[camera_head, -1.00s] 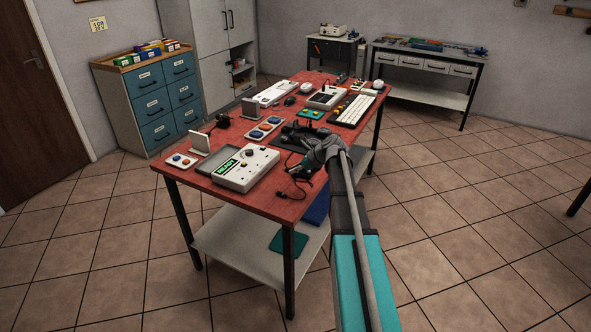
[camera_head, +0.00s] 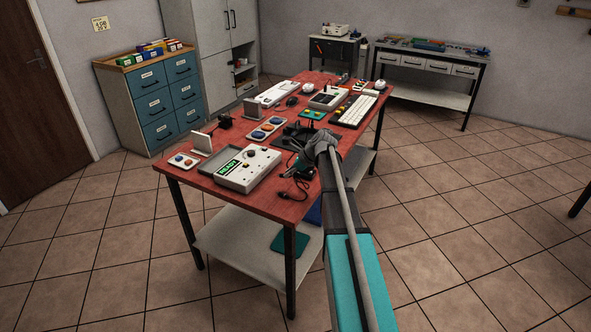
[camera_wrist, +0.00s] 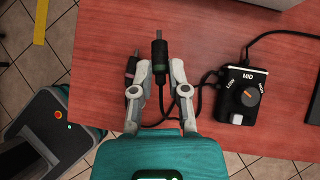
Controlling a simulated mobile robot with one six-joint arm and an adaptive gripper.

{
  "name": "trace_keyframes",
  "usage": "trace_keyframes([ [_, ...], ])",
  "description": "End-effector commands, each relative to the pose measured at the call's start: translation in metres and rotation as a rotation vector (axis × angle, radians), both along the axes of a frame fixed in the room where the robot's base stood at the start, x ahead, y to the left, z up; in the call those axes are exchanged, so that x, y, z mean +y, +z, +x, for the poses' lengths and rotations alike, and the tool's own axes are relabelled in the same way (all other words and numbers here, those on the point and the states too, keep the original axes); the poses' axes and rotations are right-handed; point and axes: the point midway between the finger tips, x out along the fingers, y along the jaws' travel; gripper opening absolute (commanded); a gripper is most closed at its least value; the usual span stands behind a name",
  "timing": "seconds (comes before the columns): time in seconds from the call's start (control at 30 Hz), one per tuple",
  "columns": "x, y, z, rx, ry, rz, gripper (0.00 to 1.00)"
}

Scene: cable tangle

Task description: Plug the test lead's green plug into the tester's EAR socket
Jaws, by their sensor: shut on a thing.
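My gripper (camera_wrist: 160,70) is shut on a black plug with a green band (camera_wrist: 159,58). In the wrist view the plug sits between the fingertips, its metal tip pointing up the picture, over the red table. Its black cable runs back between the fingers. A second black plug with a pinkish band (camera_wrist: 131,66) is just outside the left finger. The tester (camera_head: 239,169), a light grey box with a green-lit display, lies on the near part of the table in the head view. Its socket labels are too small to read. In the head view my arm largely hides the gripper.
A black knob box marked LOW, MID and HIGH (camera_wrist: 244,98) lies right of my gripper, with cables around it. A black tray (camera_head: 296,137), a button panel (camera_head: 266,128) and a white keyboard (camera_head: 353,110) stand farther back on the red table (camera_head: 215,197).

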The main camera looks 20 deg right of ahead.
Motion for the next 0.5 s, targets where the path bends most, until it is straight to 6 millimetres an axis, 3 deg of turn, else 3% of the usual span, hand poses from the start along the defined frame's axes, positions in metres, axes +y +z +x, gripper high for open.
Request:
trace_keyframes([
  [0.5,0.058,-0.014,0.023,0.228,0.464,-0.461,0.00],
])
